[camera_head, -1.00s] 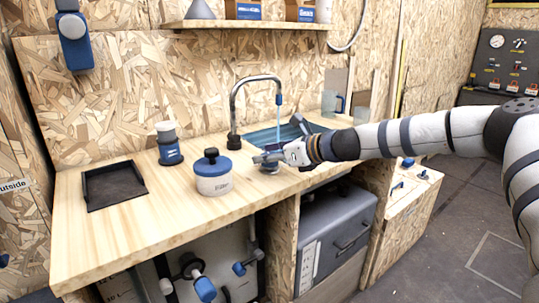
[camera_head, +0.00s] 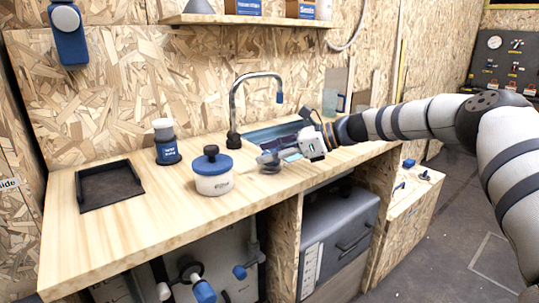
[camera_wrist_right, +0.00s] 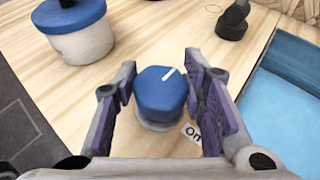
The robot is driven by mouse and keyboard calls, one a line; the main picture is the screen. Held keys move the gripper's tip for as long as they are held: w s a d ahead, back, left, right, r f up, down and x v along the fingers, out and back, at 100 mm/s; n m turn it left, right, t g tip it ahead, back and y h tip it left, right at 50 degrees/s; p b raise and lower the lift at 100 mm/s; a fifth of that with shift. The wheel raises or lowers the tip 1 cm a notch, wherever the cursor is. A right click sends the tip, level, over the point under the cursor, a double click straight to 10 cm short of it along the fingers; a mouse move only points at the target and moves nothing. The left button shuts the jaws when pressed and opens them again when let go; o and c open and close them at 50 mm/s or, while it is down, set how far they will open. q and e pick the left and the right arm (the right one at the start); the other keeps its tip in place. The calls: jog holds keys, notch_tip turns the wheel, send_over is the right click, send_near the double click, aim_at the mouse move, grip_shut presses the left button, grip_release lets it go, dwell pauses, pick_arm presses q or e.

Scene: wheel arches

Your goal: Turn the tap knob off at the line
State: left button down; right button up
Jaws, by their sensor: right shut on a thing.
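The tap knob (camera_wrist_right: 160,92) is a blue cap with a white line on a pale round base, on the wooden counter. Its white line points up and to the right in the right wrist view. A label reading "on" (camera_wrist_right: 192,131) lies beside it at lower right. My right gripper (camera_wrist_right: 162,95) is shut on the knob, one purple-padded finger on each side. In the head view the right gripper (camera_head: 270,160) is at the counter's front, and its fingers mostly hide the knob. The curved tap (camera_head: 236,105) shows no stream under its spout. My left gripper is not in view.
A white pot with a blue lid (camera_head: 212,176) stands just left of my right gripper. The blue sink (camera_head: 262,137) lies behind it. A blue-and-white canister (camera_head: 166,145) and a dark square tray (camera_head: 88,190) are further left on the counter (camera_head: 140,225).

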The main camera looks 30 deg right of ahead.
jog(key=shift+f, duration=0.15)
jog(key=o, duration=1.2)
jog(key=v, duration=1.2)
